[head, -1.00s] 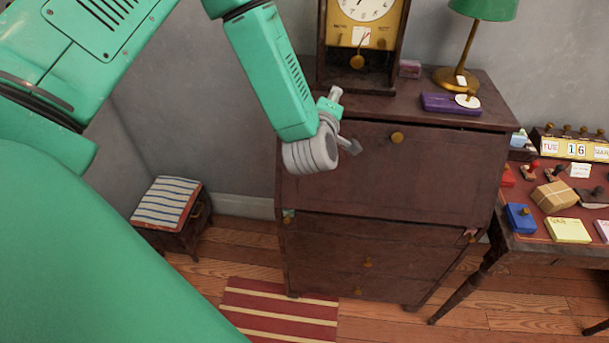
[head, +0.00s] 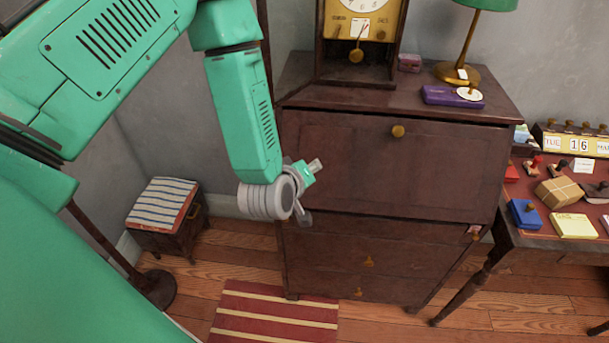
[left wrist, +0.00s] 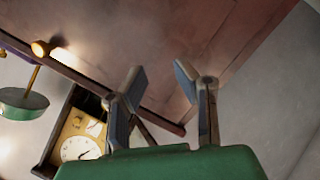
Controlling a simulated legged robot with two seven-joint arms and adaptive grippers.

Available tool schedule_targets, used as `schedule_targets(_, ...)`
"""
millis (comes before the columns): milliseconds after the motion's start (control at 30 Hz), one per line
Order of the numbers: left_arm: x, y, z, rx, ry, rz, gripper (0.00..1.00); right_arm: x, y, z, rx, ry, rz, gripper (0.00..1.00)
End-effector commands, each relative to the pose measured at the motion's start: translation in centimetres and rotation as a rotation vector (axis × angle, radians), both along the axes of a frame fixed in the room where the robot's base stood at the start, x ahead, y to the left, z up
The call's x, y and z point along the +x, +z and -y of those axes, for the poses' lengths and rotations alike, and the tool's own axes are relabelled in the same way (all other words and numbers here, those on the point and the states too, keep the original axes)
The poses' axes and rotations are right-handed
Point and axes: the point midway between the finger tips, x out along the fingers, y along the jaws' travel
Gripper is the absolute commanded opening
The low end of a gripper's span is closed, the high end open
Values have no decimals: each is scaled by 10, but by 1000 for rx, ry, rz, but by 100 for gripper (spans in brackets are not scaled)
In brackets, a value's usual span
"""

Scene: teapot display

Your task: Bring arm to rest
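My left arm (head: 240,115) is green and comes in from the left in the head view, its forearm hanging down. Its gripper (head: 311,190) is in front of the left part of the dark wooden desk (head: 400,175), with a grey ribbed wrist behind it. In the left wrist view the two fingers of the gripper (left wrist: 160,80) stand apart with nothing between them. The desk front and a brass knob (left wrist: 40,48) show beyond them. I cannot tell the exact gap to the desk. My right gripper is in neither view.
A clock (head: 360,40), a lamp (head: 468,50) and a purple box (head: 440,95) stand on the desk. A striped stool (head: 165,205) is at the left. A side table (head: 540,230) with small items stands at the right. A striped rug (head: 275,310) lies on the floor.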

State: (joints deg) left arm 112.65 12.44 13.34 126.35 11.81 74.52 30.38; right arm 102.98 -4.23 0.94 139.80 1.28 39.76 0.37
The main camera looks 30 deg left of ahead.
Motion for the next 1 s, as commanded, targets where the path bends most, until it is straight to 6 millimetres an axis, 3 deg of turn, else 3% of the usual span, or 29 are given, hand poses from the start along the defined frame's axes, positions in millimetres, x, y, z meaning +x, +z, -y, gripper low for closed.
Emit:
schedule_targets(700, -7, -10, 2, 14, -28, -33, 26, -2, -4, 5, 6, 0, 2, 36)
schedule_targets(767, -15, -22, 5, 32, -57, -68, 26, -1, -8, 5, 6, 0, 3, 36)
schedule_targets(867, -45, -60, 12, 91, -159, -190, 26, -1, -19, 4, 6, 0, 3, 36)
schedule_targets(1000, -116, -127, 19, 210, -392, -448, 26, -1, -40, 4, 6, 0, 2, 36)
